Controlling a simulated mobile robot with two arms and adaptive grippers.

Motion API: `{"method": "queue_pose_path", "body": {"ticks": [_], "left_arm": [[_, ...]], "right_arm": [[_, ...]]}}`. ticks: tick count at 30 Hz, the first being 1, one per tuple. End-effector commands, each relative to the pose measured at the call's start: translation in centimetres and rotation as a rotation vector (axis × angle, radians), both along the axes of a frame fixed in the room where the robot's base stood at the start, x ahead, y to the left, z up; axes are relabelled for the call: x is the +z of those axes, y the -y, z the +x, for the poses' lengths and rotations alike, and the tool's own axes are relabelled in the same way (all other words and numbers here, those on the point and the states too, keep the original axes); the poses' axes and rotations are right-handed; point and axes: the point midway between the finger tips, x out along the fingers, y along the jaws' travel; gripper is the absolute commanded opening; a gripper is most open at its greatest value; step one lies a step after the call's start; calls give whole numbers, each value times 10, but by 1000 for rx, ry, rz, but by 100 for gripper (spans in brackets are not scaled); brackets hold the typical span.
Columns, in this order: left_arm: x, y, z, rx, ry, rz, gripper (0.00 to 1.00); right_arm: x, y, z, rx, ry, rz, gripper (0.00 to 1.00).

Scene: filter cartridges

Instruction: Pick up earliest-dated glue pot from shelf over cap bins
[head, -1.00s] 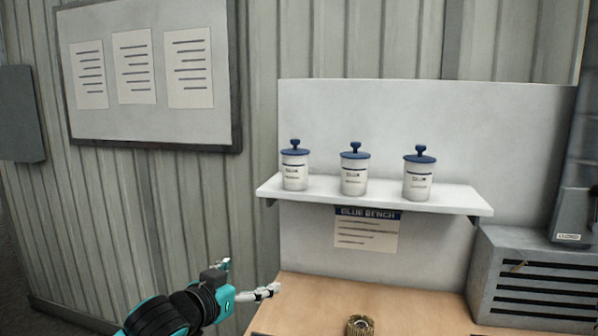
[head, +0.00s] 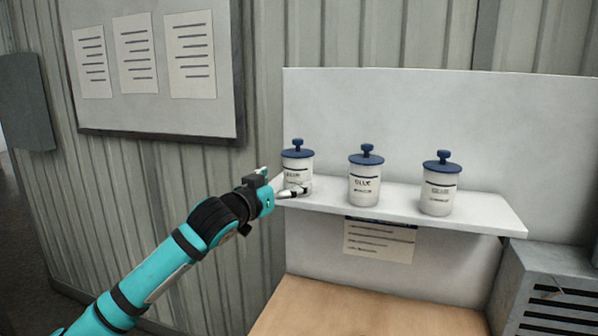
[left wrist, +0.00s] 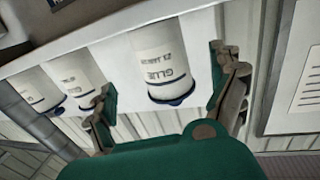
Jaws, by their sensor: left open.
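Three white glue pots with blue knobbed lids stand upright in a row on the white shelf (head: 480,214): a left pot (head: 298,166), a middle pot (head: 364,188) and a right pot (head: 440,197). Their dates are too small to read. My left gripper (head: 281,180) is open at the shelf's left end, with one finger in front of the left pot's lower part. In the left wrist view, which looks upside down, the left pot (left wrist: 164,62) shows between the open fingers (left wrist: 162,92); contact cannot be told. My right gripper is not in view.
The other pots show at left in the left wrist view. A notice (head: 379,240) hangs under the shelf above a wooden bench top (head: 360,307). A grey slotted box (head: 555,290) stands at right. A board with papers (head: 150,68) hangs on the left wall.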

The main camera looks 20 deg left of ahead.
Motion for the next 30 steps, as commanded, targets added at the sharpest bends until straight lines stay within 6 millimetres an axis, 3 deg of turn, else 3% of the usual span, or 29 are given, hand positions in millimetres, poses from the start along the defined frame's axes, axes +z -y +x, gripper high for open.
{"method": "queue_pose_path", "body": {"ticks": [4, 8, 18, 27, 30], "left_arm": [[2, 4, 17, 0, 0, -1, 93], [2, 5, 24, 0, 0, 0, 93], [3, 13, 67, -1, 0, 0, 93], [1, 14, 72, -1, 1, 1, 93], [1, 14, 72, -1, 1, 1, 82]], "right_arm": [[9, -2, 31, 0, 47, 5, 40], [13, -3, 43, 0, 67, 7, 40], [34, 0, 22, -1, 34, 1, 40], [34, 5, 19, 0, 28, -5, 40], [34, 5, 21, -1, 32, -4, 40]]}}
